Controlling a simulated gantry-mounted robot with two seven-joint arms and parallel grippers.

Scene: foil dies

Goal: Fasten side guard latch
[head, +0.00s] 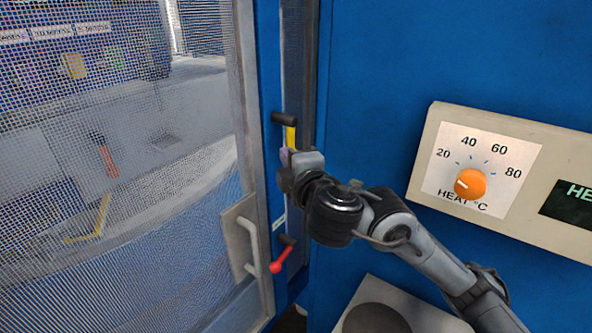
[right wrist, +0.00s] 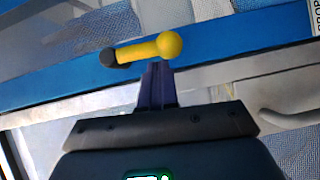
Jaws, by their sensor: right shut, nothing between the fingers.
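A yellow latch handle (head: 291,137) hangs down from a dark pivot (head: 284,118) on the blue frame beside the mesh door. In the right wrist view the yellow handle (right wrist: 140,50) ends in a round ball knob. My right gripper (head: 284,156) is at the handle's lower end. Its purple fingers (right wrist: 157,72) are shut and empty, with their tips at the knob; I cannot tell whether they touch it. A second lever, red with a round knob (head: 276,267), sits lower on the frame, tilted down to the left. My left gripper is out of view.
The mesh guard door (head: 120,170) with a pale pull handle (head: 248,246) fills the left. A cream heater panel (head: 500,150) with an orange knob (head: 470,183) is on the blue wall at right. A pale box (head: 385,305) is below my right arm.

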